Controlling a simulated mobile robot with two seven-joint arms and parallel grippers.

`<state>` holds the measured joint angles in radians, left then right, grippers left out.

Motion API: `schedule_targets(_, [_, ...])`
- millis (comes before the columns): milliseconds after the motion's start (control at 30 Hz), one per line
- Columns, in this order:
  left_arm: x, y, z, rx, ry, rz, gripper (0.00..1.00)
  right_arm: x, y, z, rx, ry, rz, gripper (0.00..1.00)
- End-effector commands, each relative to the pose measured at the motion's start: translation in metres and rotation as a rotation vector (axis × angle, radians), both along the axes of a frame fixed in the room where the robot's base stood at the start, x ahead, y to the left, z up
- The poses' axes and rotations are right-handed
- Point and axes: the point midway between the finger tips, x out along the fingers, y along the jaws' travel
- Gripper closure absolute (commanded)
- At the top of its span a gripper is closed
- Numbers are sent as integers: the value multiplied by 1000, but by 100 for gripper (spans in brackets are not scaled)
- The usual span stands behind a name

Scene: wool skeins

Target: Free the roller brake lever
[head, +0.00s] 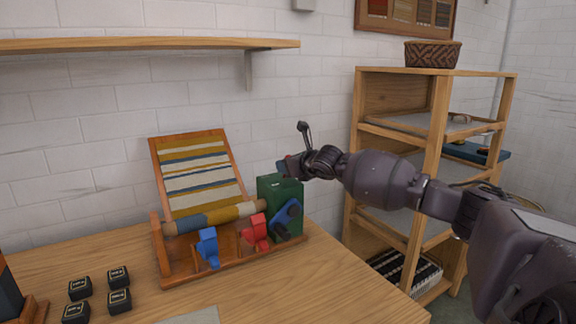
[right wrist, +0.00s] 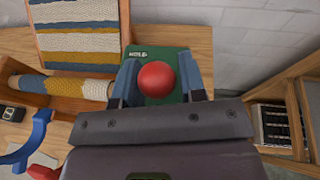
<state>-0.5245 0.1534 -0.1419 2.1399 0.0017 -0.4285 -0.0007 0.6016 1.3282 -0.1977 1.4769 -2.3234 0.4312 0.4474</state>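The roller (head: 215,217), wound with cream, blue and mustard wool, lies across the front of a wooden loom frame (head: 160,255). At its right end stands a green box (head: 278,190); its top carries a label that seems to read HOLD (right wrist: 140,54). A red ball knob (right wrist: 157,78), probably the brake lever's end, shows over the green box in the right wrist view. My right gripper (head: 287,165) is at the box's top, and its fingers (right wrist: 158,82) flank the knob closely. I cannot tell whether they press on it. My left gripper is not in view.
A blue lever (head: 208,247), a red lever (head: 256,232) and a blue part (head: 288,213) line the frame's front. Several black blocks (head: 119,300) lie at the table's left. A wooden shelf rack (head: 435,130) stands right. The table's front right is clear.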

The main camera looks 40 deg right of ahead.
Motion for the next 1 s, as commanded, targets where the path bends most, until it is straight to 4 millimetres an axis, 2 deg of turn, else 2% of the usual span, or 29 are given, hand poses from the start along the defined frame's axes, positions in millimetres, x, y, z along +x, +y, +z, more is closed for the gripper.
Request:
schedule_targets(33, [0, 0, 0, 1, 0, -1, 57, 0, 0, 0, 0, 0, 0, 55])
schedule_targets(100, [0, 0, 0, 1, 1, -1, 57, 0, 0, 0, 0, 1, 0, 46])
schedule_targets(467, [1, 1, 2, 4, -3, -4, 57, -3, 0, 1, 0, 1, 0, 46])
schedule_targets(767, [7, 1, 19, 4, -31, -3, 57, -32, 2, 13, 0, -2, 0, 46])
schedule_targets(1000, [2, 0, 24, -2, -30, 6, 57, -60, 5, 22, 2, -2, 0, 46])
